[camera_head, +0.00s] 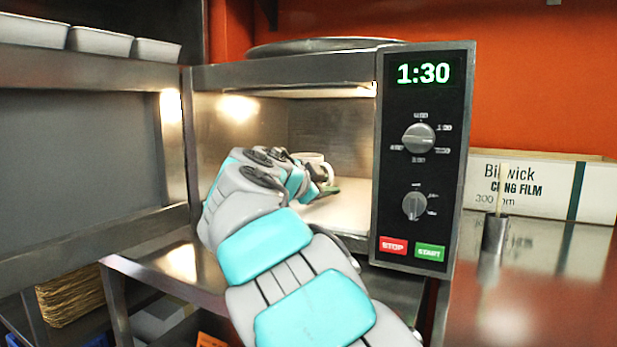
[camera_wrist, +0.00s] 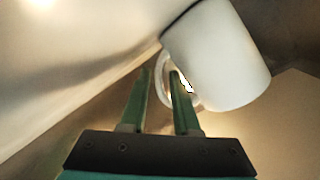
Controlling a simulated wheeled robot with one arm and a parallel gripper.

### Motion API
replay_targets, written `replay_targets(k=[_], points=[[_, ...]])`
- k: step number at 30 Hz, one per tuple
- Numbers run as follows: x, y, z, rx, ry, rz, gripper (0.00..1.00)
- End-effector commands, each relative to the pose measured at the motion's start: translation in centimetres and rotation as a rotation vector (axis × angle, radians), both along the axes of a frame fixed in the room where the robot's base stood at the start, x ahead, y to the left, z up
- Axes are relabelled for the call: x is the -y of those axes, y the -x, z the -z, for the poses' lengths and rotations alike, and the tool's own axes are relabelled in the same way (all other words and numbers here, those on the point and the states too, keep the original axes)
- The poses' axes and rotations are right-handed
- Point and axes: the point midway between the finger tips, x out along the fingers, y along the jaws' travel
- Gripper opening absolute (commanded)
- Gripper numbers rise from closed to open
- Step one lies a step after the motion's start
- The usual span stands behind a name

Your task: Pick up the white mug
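The white mug (camera_head: 309,157) is inside the open microwave (camera_head: 335,125), partly hidden behind my arm in the head view. In the wrist view the mug (camera_wrist: 225,55) fills the upper right, with its handle (camera_wrist: 165,88) on the left side toward my fingers. My gripper (camera_wrist: 160,72) is open, with a clear gap between its two green fingers. The right finger overlaps the handle opening, and part of the handle shows between the fingers. I cannot tell whether either finger touches it. In the head view my gripper (camera_head: 326,188) is small and mostly hidden by my wrist.
The microwave's open door (camera_head: 85,150) stands at the left, and its control panel (camera_head: 420,150) bounds the opening on the right. Cavity walls are close around my gripper. A cling film box (camera_head: 535,187) sits on the counter at the right.

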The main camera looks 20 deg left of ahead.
Motion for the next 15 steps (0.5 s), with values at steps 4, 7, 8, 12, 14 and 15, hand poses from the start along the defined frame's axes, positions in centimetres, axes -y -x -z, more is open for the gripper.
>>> replay_targets(k=[4,7,8,12,14,15], points=[[0.03,-0.22,0.08,0.001,0.000,-0.001,0.30],[0.05,-0.20,0.07,0.001,0.000,0.001,0.30],[0.06,-0.19,0.07,0.001,0.000,0.001,0.27],[0.07,-0.20,0.07,0.001,0.000,0.001,0.12],[0.07,-0.19,0.09,0.000,0.000,0.001,0.05],[0.08,-0.20,0.08,0.000,0.000,0.001,0.00]])
